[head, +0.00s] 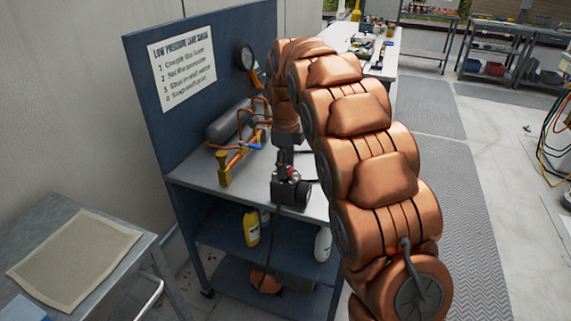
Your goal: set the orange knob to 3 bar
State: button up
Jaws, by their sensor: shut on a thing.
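My copper-coloured arm reaches over the blue cart, and its wrist points down at the grey shelf top. My gripper (287,168) is small and dark in this view, and is shut at the top of a dark grey regulator-like block (291,192). A small red-orange patch, which looks like the orange knob (291,171), shows between the fingers. Most of the knob is hidden, and its setting cannot be read. A round black-rimmed gauge (247,58) is on the blue back panel, but its face is too small to read.
A grey cylinder (229,122) and orange pipework with a yellow end block (224,168) stand left of my gripper. A sign (182,74) hangs on the panel. Bottles (251,226) stand on the lower shelf. A table with a beige mat (75,258) is at left.

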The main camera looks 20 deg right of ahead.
dwell(0.3)
jog(key=o, duration=1.1)
jog(key=shift+o, duration=0.2)
jog(key=shift+r, duration=3.7)
